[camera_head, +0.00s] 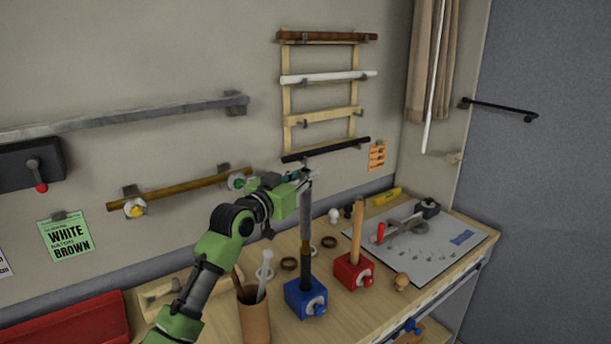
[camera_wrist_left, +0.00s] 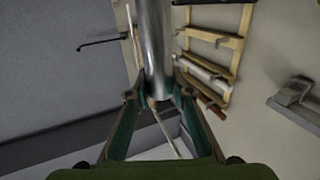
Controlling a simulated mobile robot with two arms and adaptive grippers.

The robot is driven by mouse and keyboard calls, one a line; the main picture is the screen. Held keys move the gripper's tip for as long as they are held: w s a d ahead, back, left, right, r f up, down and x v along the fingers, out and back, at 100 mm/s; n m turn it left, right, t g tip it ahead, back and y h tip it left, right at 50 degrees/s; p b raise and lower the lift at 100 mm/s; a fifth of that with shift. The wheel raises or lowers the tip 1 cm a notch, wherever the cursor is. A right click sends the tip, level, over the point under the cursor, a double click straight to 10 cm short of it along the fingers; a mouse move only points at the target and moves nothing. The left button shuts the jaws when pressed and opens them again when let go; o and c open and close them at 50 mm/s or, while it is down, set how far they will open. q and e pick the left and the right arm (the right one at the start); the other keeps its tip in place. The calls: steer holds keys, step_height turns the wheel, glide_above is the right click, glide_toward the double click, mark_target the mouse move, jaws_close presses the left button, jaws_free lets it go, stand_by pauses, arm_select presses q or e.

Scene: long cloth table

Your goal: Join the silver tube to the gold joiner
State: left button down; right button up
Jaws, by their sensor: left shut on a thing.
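The silver tube (camera_head: 306,211) stands near upright above the blue block (camera_head: 306,297). My left gripper (camera_head: 304,177) is shut on it near its upper end. In the left wrist view the tube (camera_wrist_left: 155,45) runs up from between the fingers (camera_wrist_left: 158,98). Below the tube, in line with it, a short brownish-gold section, likely the gold joiner (camera_head: 306,250), tops a dark rod (camera_head: 306,275) standing in the blue block. The tube's lower end appears to meet the joiner; I cannot tell whether it is seated. My right gripper is not in view.
A red block (camera_head: 353,271) with an upright wooden rod stands right of the blue block. A brown cup (camera_head: 254,315) with sticks stands left. Dark rings lie nearby. A wall rack (camera_head: 320,115) holds rods behind. A grey board (camera_head: 430,240) covers the table's right side.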

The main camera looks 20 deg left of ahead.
arm_select(q)
steer(key=shift+f+b, duration=0.8)
steer(key=shift+f, duration=0.5)
steer(key=c, duration=1.8)
jaws_free()
steer(key=shift+o, duration=0.4)
steer(key=shift+f, duration=0.1)
steer(key=v, duration=1.2)
steer(key=shift+r, duration=0.25)
